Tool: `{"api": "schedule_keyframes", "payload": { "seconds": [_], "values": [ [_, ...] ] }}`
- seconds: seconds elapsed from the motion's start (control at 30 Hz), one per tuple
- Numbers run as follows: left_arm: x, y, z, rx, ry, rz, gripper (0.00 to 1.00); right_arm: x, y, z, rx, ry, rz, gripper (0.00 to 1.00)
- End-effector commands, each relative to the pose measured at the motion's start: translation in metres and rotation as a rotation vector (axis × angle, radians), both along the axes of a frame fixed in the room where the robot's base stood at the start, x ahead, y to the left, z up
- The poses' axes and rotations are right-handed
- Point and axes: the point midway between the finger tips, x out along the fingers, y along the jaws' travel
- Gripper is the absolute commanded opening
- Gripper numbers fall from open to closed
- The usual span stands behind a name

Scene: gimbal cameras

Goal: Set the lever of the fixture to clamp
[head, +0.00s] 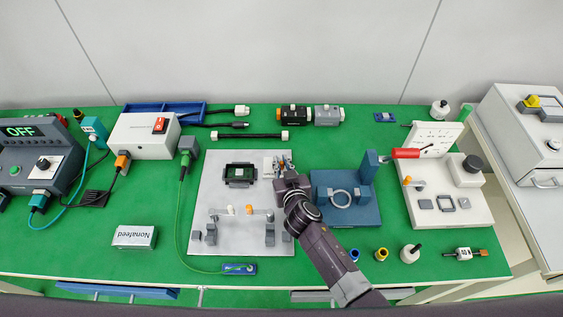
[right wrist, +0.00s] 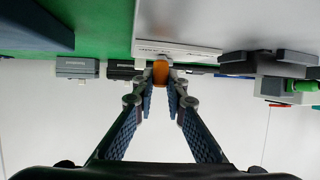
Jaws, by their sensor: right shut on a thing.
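The fixture is a pale grey plate (head: 215,165) on the green bench, with a small light block (head: 269,166) at its upper right. My right gripper (head: 284,162) is at this block, reaching in from the lower right. In the right wrist view my right gripper (right wrist: 163,90) is shut on an orange knob (right wrist: 161,73), which looks like the lever's end. A white surface with small dark print (right wrist: 178,49) shows behind the knob. In the head view the knob is hidden by my gripper, so the lever's exact angle cannot be told. My left gripper is not in view.
A blue fixture (head: 330,211) with a ring stands right of my right arm. A red-handled tool (head: 405,153) and a white panel (head: 480,208) are farther right. A black socket (head: 240,173) and a crossbar (head: 222,212) are on the grey plate. Black and grey connectors (head: 292,114) lie behind.

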Motion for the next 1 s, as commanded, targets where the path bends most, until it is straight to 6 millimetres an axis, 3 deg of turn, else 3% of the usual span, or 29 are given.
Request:
{"api": "schedule_keyframes", "payload": {
  "seconds": [0.37,0.73,0.77,0.8,0.9,1.0],
  "values": [
    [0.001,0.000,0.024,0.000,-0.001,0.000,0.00,0.001,-0.003,0.002,-0.003,0.002,0.112,0.00],
    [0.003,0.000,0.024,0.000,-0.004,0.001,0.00,0.002,-0.004,-0.001,-0.001,0.001,0.131,0.00],
    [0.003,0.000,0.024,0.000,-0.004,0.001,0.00,0.002,-0.004,-0.001,-0.001,0.001,0.131,0.15],
    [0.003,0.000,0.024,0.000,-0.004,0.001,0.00,0.002,-0.004,-0.001,0.000,0.001,0.131,0.19],
    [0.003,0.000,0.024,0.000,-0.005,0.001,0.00,0.002,-0.004,-0.001,-0.001,0.001,0.130,0.30],
    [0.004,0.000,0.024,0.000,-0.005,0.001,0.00,0.002,-0.004,0.000,0.000,0.000,0.130,0.30]
  ]
}}
